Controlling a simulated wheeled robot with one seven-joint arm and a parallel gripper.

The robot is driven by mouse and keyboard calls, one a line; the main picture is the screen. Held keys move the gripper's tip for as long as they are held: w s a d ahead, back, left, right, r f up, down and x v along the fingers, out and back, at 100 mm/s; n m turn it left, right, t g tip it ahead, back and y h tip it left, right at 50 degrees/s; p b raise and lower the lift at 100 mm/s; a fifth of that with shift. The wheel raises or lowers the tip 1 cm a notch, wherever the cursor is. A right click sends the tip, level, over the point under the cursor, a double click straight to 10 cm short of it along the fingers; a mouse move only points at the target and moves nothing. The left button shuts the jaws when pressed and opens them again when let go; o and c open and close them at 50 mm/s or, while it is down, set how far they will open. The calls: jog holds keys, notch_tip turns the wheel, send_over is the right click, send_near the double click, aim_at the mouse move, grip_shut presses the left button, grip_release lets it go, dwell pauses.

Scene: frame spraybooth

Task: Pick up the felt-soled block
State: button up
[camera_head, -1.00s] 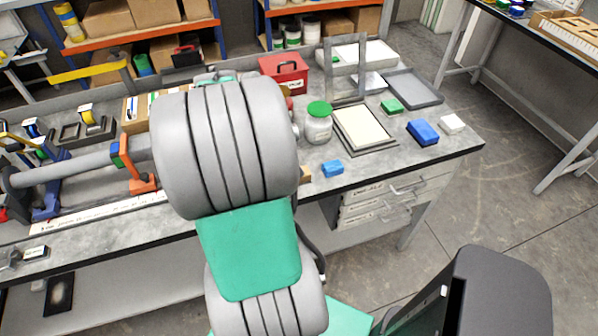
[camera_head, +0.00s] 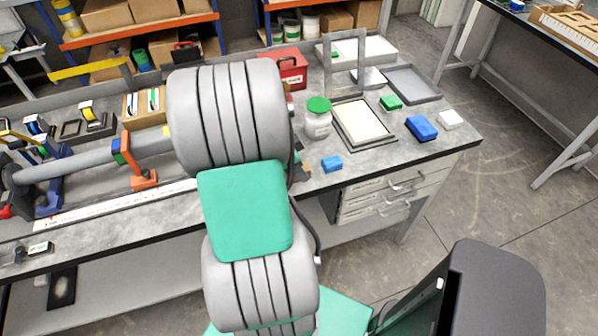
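Several small blocks lie on the grey workbench (camera_head: 385,158). A large blue block (camera_head: 421,127) is at the right, with a white block (camera_head: 450,119) beside it. A green block (camera_head: 391,103) is behind them, in front of a grey tray. A small blue block (camera_head: 332,163) lies near the front edge. A small tan and dark shape (camera_head: 302,170) shows just right of my arm, partly hidden. No felt sole can be made out, so I cannot tell which block has it. My gripper is hidden behind my own grey and green arm.
A green-lidded jar (camera_head: 318,118), a framed cream panel (camera_head: 364,121), an upright grey frame (camera_head: 345,65), a red box (camera_head: 287,69) and a grey tray (camera_head: 413,84) stand around the blocks. An orange clamp (camera_head: 137,160) is at left.

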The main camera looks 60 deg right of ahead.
grip_shut()
jog(key=shift+r, duration=0.15)
jog(key=shift+r, duration=0.25)
notch_tip(320, 180, up, 3)
jog(key=shift+w+f+b, duration=0.1)
jog(key=shift+f+b, duration=0.1)
jog(key=shift+b, duration=0.5)
jog(key=w+a+r+b, duration=0.1)
jog(key=a+r, duration=0.8)
jog(key=a, duration=0.5)
jog(key=shift+w+r, duration=0.35)
jog(key=shift+w, duration=0.05)
